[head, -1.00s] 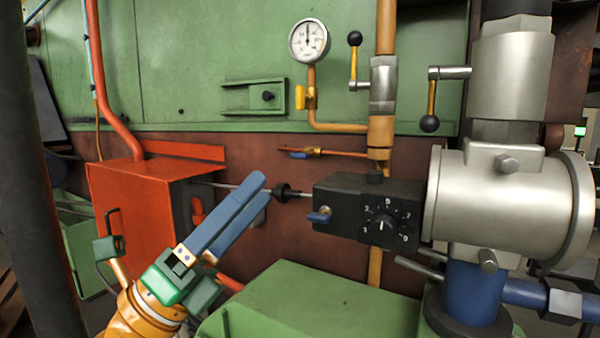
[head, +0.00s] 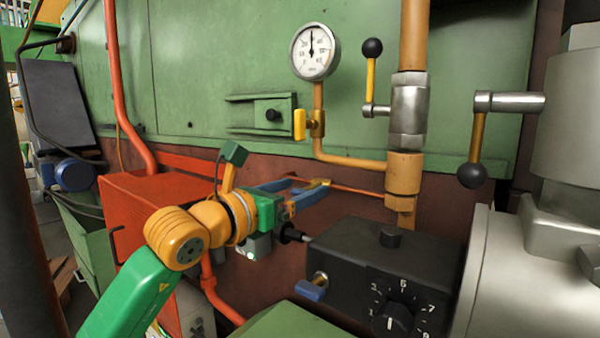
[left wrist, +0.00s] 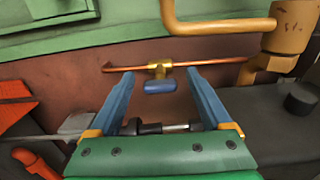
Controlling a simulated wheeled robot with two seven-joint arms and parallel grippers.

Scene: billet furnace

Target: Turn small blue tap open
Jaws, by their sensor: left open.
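A small blue tap handle (left wrist: 160,86) hangs from a brass valve (left wrist: 160,70) on a thin copper pipe (left wrist: 215,63), seen in the left wrist view. My left gripper (left wrist: 160,75) is open, with one blue finger to each side of the handle and space between them. In the head view the left gripper (head: 310,187) reaches the brass valve from the left, and its fingers hide most of the blue handle. A second blue lever (head: 310,290) sits on the front of the black box, below the gripper. My right gripper is not in view.
The black dial box (head: 350,252) stands just below and right of the gripper, with a rod under it. A yellow-handled valve (head: 300,124) and gauge (head: 312,52) are above. A red box (head: 150,220) is left. A thick orange pipe (head: 403,170) stands right.

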